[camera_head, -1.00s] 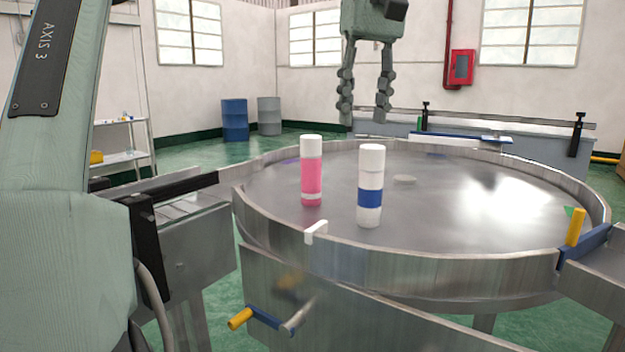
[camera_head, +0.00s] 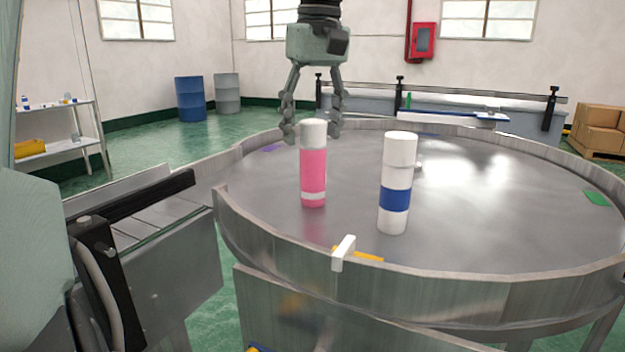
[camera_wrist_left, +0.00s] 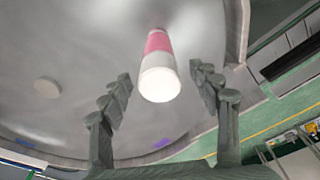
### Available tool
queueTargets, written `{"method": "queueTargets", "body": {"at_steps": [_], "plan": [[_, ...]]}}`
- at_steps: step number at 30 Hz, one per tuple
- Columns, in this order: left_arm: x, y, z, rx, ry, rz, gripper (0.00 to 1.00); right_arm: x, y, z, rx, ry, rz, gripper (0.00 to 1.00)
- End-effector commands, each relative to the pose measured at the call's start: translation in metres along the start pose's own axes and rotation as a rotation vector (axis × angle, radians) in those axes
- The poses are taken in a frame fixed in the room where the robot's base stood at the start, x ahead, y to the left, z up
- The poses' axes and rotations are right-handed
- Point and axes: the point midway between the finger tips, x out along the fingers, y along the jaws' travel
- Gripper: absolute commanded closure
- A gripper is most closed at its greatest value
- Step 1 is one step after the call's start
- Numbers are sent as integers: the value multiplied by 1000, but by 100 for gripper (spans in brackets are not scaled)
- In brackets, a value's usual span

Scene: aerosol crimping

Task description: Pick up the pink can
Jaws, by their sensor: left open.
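The pink can (camera_head: 313,172) stands upright on the round metal table (camera_head: 270,205), with a white cap and a white band near its base. My left gripper (camera_head: 312,134) is open, pointing down, with its fingers just behind and to either side of the can's cap in the head view. In the left wrist view the pink can (camera_wrist_left: 159,70) shows cap-first between the two spread fingers (camera_wrist_left: 163,95), with gaps on both sides. The fingers do not appear to touch it. My right gripper is not in view.
A white can with a blue band (camera_head: 394,200) stands upright to the right of the pink can. A raised metal rim (camera_head: 450,290) circles the table, with a white block (camera_head: 343,252) at its near edge. A small pale disc (camera_wrist_left: 47,87) lies on the table.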

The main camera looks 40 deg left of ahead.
Motion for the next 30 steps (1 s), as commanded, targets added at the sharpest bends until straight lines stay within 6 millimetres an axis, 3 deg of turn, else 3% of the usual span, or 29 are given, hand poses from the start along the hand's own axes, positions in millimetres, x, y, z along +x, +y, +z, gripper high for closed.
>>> {"method": "queueTargets", "body": {"at_steps": [5,20,30], "plan": [[0,0,0,0,0,0,38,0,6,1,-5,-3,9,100],[0,0,0,0,0,0,99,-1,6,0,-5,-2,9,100],[-1,0,0,0,1,1,100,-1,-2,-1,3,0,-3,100]]}}
